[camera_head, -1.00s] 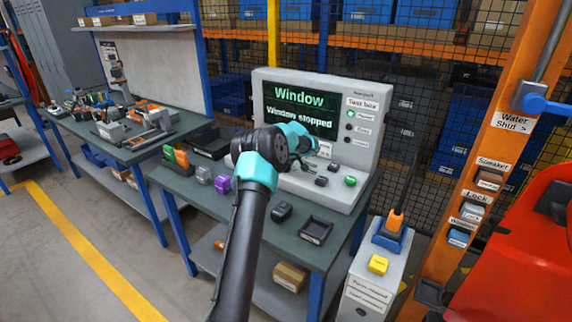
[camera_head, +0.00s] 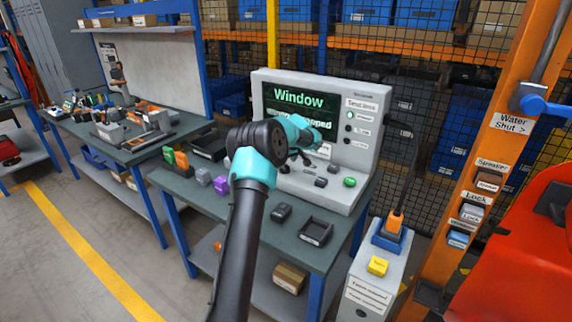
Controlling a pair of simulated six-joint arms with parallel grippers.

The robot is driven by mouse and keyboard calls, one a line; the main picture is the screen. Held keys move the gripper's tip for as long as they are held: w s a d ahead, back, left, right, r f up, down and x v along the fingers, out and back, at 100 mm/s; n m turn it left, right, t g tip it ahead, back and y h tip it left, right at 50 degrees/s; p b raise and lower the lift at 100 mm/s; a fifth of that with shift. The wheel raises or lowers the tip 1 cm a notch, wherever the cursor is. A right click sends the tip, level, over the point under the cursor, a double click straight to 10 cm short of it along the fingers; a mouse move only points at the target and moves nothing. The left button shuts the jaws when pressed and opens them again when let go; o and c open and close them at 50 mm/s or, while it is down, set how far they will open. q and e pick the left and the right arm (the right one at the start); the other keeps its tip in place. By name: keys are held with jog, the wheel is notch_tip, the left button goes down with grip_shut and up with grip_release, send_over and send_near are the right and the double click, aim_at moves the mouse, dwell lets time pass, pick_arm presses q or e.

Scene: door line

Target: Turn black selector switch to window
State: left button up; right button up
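The grey test console (camera_head: 360,95) stands on the bench, its screen (camera_head: 300,97) reading "Window" with a second line partly covered by my arm. On its sloped deck sit small black controls, one near the front (camera_head: 320,182) and one behind it (camera_head: 333,168), and a green button (camera_head: 349,182). I cannot tell which black control is the selector or how it points. My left gripper (camera_head: 306,156) is over the deck's left part, its fingers small and partly hidden by the teal wrist. Whether it touches a control is unclear. My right gripper is out of view.
A black tray (camera_head: 315,231) and a small black box (camera_head: 281,212) lie in front of the console. Purple (camera_head: 221,185), green and orange blocks stand to the left. An orange-topped box (camera_head: 391,228) and orange post (camera_head: 503,125) stand right.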

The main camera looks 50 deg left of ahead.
pick_arm(q)
jog(key=v, duration=1.3)
jog(key=shift+r, duration=0.15)
jog(key=shift+d, duration=0.1)
